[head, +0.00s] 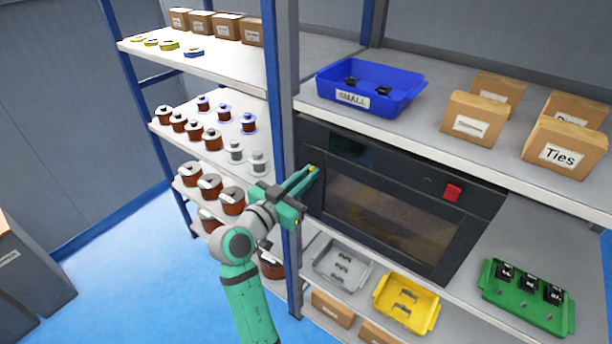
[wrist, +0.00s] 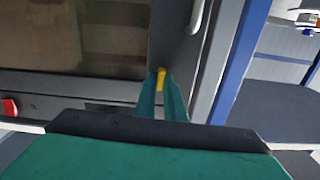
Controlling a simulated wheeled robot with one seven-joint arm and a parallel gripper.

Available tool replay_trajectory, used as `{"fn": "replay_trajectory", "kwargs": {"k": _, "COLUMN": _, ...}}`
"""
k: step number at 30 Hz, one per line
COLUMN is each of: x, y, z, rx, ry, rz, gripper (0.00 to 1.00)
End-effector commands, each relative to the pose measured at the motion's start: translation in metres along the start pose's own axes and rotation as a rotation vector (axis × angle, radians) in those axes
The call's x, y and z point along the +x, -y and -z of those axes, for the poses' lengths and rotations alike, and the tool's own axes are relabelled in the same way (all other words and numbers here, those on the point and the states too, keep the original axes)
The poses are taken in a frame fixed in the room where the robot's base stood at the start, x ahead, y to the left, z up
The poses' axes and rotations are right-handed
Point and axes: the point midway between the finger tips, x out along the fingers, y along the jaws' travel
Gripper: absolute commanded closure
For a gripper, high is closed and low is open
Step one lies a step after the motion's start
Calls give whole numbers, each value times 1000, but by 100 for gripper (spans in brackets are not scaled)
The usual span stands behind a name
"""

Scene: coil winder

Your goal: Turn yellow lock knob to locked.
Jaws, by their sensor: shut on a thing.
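The yellow lock knob (wrist: 161,78) sits on the dark front of the coil winder (head: 395,210), at the side of its window. In the wrist view it shows between the tips of my gripper (wrist: 161,88), and the two green fingers are shut on it. In the head view my gripper (head: 312,170) reaches to the upper left of the machine front, and only a small bit of yellow shows at its fingertips. The knob's lock marks are not readable in either view.
A blue post (head: 283,130) stands close beside my arm. A red switch (head: 453,193) is at the machine's right. A blue bin (head: 400,98) sits on the shelf above. Grey (head: 362,285), yellow (head: 432,322) and green (head: 490,290) trays lie below. Shelves of spools stand left.

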Motion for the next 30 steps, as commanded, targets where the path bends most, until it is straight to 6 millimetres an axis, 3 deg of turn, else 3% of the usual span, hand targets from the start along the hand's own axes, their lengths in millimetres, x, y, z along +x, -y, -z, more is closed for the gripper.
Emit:
{"fn": "replay_trajectory", "kwargs": {"k": 8, "x": -1, "y": 0, "z": 0, "rx": 179, "ry": 1, "rz": 3, "gripper": 100}}
{"fn": "replay_trajectory", "kwargs": {"k": 30, "x": -2, "y": 0, "z": -2, "rx": 878, "ry": 2, "rz": 3, "gripper": 100}}
